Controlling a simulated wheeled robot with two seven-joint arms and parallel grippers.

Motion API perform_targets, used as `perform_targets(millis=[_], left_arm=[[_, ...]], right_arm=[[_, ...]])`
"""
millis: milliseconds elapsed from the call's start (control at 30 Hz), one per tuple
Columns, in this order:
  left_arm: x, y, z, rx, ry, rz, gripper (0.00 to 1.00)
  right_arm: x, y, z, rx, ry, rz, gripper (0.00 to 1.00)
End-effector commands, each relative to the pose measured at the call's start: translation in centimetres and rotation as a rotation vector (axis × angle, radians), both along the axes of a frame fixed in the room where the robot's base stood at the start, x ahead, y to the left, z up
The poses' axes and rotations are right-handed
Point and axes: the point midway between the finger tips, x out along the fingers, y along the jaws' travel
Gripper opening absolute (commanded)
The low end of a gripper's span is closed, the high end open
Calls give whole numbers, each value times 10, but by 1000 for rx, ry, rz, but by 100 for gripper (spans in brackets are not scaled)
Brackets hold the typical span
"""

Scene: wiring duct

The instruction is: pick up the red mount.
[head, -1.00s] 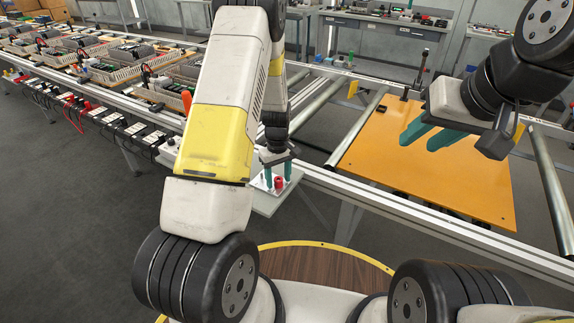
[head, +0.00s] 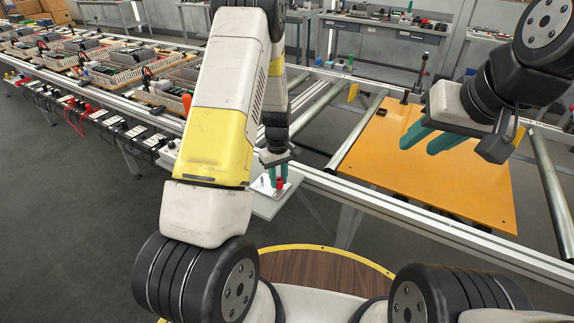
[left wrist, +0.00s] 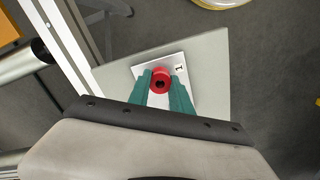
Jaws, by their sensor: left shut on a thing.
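The red mount (head: 280,183) is a small round red part with a dark hole in its top, seen from above in the left wrist view (left wrist: 161,76). It is at a white plate with a printed mark (left wrist: 180,68) on a grey shelf (head: 262,205). My left gripper (head: 277,176) points down with its teal fingers shut on the red mount, one on each side in the left wrist view (left wrist: 163,86). I cannot tell whether the mount is clear of the plate. My right gripper (head: 430,139) is open and empty above the orange board.
The orange board (head: 450,185) lies across the rail frame at the right, with a small dark part on it. A metal rail (head: 400,212) runs behind the shelf. Trays of parts (head: 100,65) line the back left. Dark floor is clear at the lower left.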

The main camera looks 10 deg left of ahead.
Motion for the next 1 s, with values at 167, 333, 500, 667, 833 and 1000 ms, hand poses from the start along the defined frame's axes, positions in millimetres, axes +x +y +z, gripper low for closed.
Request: perform_targets(millis=[167,333,500,667,833,1000], left_arm=[[1,0,27,0,-4,1,0],[-37,-14,28,-1,2,-3,0],[-83,-29,32,-1,2,-3,0],[-118,-42,36,0,1,-2,0],[-141,-50,38,0,0,-1,0],[-150,-53,38,0,0,1,0]], right_arm=[[0,0,0,0,0,0,36],[0,0,0,0,0,0,36],[0,0,0,0,0,0,36],[0,0,0,0,0,0,36],[0,0,0,0,0,0,36],[0,0,0,0,0,0,36]])
